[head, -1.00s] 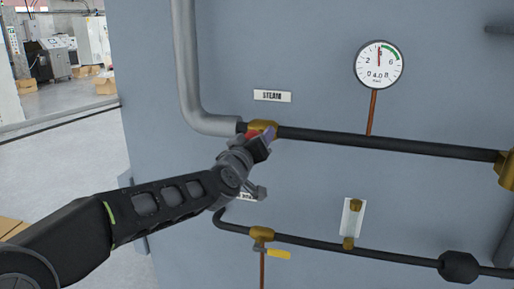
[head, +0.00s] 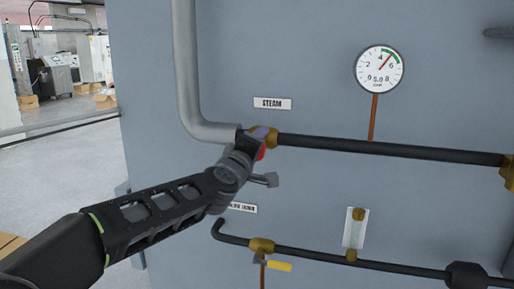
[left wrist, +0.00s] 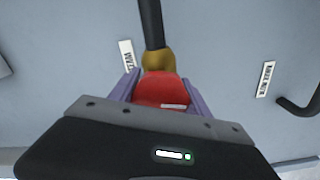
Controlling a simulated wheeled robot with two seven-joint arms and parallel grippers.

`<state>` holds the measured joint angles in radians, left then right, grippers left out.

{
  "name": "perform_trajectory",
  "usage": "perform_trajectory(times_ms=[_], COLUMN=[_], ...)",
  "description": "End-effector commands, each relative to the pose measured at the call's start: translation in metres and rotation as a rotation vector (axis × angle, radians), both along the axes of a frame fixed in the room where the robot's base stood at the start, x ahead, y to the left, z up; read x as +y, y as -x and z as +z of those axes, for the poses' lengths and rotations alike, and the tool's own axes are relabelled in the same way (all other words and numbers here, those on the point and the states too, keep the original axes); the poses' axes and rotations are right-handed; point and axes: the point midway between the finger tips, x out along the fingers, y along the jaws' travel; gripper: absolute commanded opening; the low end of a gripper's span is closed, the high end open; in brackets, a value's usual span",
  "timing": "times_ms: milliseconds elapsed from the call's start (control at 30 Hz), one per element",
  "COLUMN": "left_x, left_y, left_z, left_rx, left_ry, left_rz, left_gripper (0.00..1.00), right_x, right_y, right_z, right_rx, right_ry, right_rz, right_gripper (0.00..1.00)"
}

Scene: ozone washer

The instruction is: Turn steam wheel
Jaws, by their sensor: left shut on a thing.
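The red steam wheel (left wrist: 160,89) sits on a brass valve body (left wrist: 157,62) in the steam pipe, and my left gripper (left wrist: 158,92) is shut on it with a purple finger on each side. In the head view the red wheel (head: 261,153) is mostly hidden behind my left gripper (head: 258,143). The brass valve shows beside it under the STEAM label (head: 272,103). The round gauge (head: 380,69) to the right has its needle up and right of centre and reads about 5.0. My right gripper is not in view.
A black pipe (head: 390,149) runs right from the valve, and a grey pipe (head: 186,70) comes down to it. Below are a lower brass valve with a yellow handle (head: 280,266) and a sight glass (head: 354,229). Open floor lies at left.

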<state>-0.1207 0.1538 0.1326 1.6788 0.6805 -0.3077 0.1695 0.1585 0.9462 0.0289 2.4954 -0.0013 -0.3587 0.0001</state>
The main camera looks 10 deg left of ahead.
Motion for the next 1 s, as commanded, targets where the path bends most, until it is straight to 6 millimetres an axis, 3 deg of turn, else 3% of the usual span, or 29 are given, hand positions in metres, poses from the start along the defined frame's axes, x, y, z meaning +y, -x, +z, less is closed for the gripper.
perform_trajectory(times_ms=[367,400,667,1000], left_x=[0.0003,0.0003,0.0002,0.0004], left_y=[-0.0001,-0.0001,-0.0001,0.0049], left_z=[-0.0007,-0.0007,-0.0005,0.0000], left_rx=[0.001,0.001,0.001,0.000], left_ry=[0.006,0.006,0.005,0.005], left_rz=[0.000,0.000,0.000,0.000], left_gripper=[0.15,0.57,0.77,0.77], right_x=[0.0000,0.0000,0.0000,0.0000], right_y=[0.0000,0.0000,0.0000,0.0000], right_z=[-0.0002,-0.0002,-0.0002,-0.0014], right_rx=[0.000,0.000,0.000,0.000], right_ry=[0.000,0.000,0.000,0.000], right_rz=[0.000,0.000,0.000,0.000], right_gripper=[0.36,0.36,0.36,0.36])
